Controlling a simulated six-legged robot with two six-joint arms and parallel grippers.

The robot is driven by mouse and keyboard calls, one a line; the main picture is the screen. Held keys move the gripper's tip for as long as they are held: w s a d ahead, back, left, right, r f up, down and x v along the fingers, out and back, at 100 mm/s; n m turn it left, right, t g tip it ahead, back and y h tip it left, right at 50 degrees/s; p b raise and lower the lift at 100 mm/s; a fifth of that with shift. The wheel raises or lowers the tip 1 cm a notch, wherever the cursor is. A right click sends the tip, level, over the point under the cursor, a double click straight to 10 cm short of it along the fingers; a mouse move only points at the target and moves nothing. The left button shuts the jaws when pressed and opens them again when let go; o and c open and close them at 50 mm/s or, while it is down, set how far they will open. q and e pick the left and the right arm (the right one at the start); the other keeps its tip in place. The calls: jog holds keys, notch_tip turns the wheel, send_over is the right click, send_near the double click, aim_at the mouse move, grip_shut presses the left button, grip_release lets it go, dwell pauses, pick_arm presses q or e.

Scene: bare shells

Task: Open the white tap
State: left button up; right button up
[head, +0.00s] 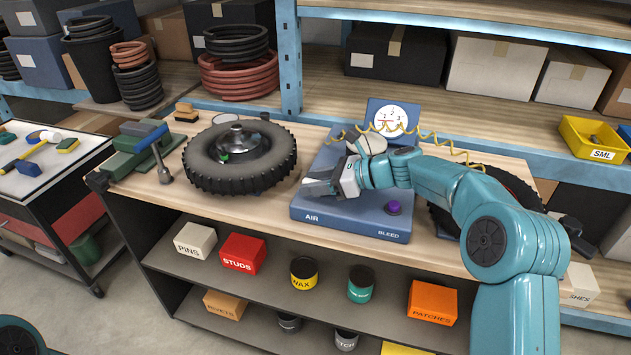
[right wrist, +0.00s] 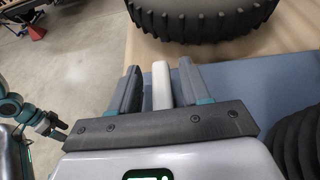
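The white tap (right wrist: 161,84) shows in the right wrist view as a pale bar standing between the two dark fingers of my right gripper (right wrist: 158,86).
A knobbly tyre (head: 240,177) lies just left of the panel, and a second tyre (right wrist: 306,140) is to its right. A purple button (head: 393,208), a dial gauge (head: 391,118) and a coiled yellow hose (head: 437,139) are by my right arm. A green vise (head: 135,150) stands at the left.

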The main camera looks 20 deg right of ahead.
jog(key=v, duration=1.6)
jog(key=shift+b, duration=0.4)
jog(key=shift+s, duration=0.1)
